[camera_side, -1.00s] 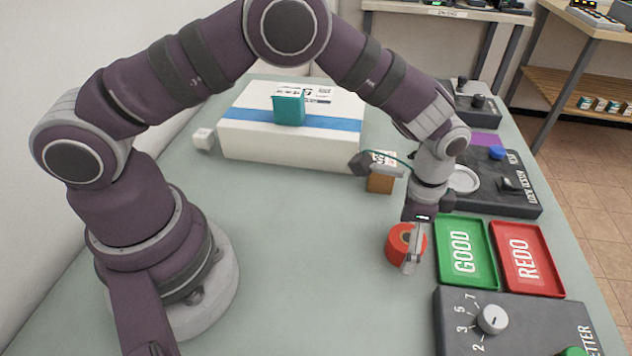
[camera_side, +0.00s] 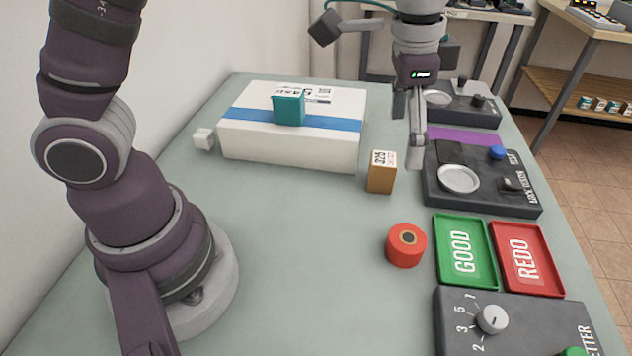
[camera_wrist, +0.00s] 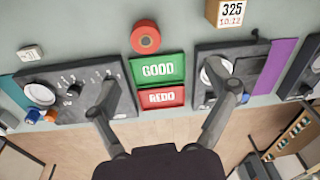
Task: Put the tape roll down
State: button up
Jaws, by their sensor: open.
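The red tape roll (camera_side: 406,247) stands on the table, just left of the green GOOD tray, with its round end and dark core facing up. It also shows in the wrist view (camera_wrist: 145,38), above the GOOD tray. My gripper (camera_side: 408,150) is raised well above the table, behind the roll and apart from it. In the wrist view my gripper (camera_wrist: 168,95) has its two fingers spread wide with nothing between them.
The green GOOD tray (camera_side: 490,281) and red REDO tray (camera_side: 556,289) lie empty. A brown box (camera_side: 381,184) stands behind the roll. Control panels (camera_side: 525,205) line the right side. The table left of the roll is clear.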

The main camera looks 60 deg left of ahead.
jog(key=s+a+r+n+t, duration=0.3)
jog(key=s+a+n, duration=0.4)
jog(key=s+a, duration=0.3)
jog(key=shift+s+t, duration=0.7)
jog(key=shift+s, duration=0.3)
